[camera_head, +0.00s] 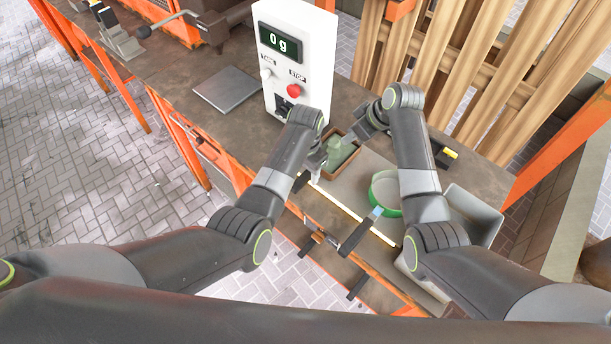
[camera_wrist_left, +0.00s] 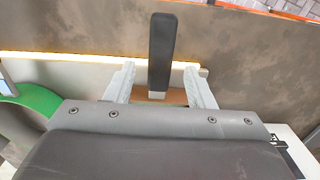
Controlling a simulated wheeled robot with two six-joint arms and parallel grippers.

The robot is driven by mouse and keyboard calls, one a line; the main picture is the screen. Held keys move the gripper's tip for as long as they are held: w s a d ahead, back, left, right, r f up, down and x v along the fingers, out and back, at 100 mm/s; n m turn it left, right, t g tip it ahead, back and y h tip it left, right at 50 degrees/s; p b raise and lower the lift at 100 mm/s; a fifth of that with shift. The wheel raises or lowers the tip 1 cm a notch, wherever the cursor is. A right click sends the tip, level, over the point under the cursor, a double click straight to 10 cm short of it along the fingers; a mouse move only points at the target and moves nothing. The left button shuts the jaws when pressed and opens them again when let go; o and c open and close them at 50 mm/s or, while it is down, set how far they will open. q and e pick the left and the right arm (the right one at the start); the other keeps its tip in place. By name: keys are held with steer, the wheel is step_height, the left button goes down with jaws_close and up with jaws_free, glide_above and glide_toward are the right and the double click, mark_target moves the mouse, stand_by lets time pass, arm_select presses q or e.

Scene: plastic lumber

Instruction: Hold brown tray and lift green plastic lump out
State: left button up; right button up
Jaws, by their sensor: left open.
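The small brown tray (camera_head: 353,168) stands on the bench in front of the scale, with the pale green lump (camera_head: 340,152) inside it. My left gripper (camera_head: 315,172) is at the tray's near left side. In the left wrist view its two pale fingers are apart (camera_wrist_left: 159,82), and a brown strip, apparently the tray (camera_wrist_left: 176,96), shows between them; I cannot tell whether they touch it. My right gripper (camera_head: 355,134) reaches over the tray's far right side, near the lump. Its fingertips are too small and covered to read.
A white scale box (camera_head: 315,45) reading 0 g stands behind the tray, with a grey plate (camera_head: 227,90) to its left. A green ring-shaped container (camera_head: 385,190) and a grey bin (camera_head: 470,215) stand to the right. A dark-handled tool (camera_head: 358,237) lies near the front edge.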

mark_target(306, 175)
arm_select(q)
steer(key=shift+f, duration=1.7)
jaws_close()
